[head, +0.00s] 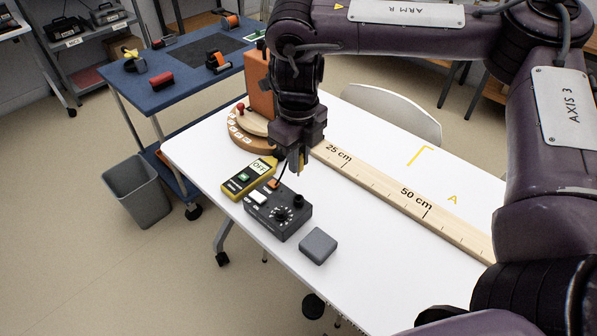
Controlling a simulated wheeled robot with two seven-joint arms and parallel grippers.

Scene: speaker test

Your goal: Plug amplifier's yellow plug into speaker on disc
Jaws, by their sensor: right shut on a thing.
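The amplifier (285,228) is a black box with a dial and knobs on the white table. An orange piece shows at its back edge, with a dark cable rising toward my right gripper (299,168). That gripper points down above the table, behind the amplifier, and is shut on a small yellow thing, which looks like the yellow plug (302,161); the fingers hide most of it. The speaker (258,85) is a tall orange box on a round wooden disc (238,138) with labels on its rim. My arm partly hides both. My left gripper is not in view.
A yellow meter reading OFF (248,178) lies left of the amplifier. A grey block (318,246) sits to its right. A wooden ruler (400,196) runs along the table behind. A blue cart (185,82) and a grey bin (138,190) stand left. The table's right part is mostly clear.

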